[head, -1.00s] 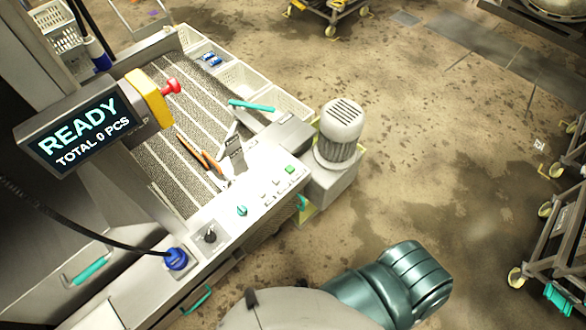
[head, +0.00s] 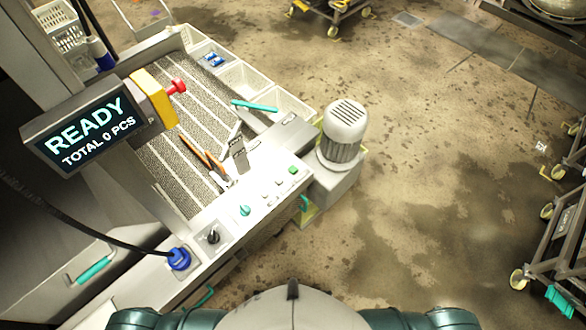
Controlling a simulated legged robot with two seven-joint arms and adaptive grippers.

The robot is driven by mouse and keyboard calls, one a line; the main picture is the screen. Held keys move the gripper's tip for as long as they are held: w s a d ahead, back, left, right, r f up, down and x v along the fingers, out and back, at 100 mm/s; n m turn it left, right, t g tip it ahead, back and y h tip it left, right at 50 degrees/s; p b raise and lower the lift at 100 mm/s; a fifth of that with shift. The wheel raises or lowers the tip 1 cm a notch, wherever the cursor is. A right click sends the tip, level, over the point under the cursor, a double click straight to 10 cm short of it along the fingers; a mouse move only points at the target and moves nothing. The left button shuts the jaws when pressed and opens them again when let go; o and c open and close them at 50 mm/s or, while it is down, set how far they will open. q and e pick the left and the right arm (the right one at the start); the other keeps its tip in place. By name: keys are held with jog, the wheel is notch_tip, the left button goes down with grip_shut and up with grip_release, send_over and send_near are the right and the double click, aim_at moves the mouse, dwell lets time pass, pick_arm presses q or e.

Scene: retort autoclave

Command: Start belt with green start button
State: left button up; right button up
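The green start button (head: 293,170) sits at the right end of the light control panel (head: 262,200) at the near end of the belt. The belt (head: 175,120) is dark and textured with pale lengthwise strips. A display (head: 90,130) on the left reads "READY, TOTAL 0 PCS". A red emergency-stop button (head: 178,86) sticks out from a yellow box beside it. Neither gripper is in view; only parts of my body and arms show at the bottom edge.
A grey motor (head: 343,130) stands just right of the panel. White bins (head: 245,80) line the belt's right side. A blue plug (head: 178,259) with a black cable is on the panel's near left. Wheeled carts (head: 560,240) stand at the right. The floor between is clear.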

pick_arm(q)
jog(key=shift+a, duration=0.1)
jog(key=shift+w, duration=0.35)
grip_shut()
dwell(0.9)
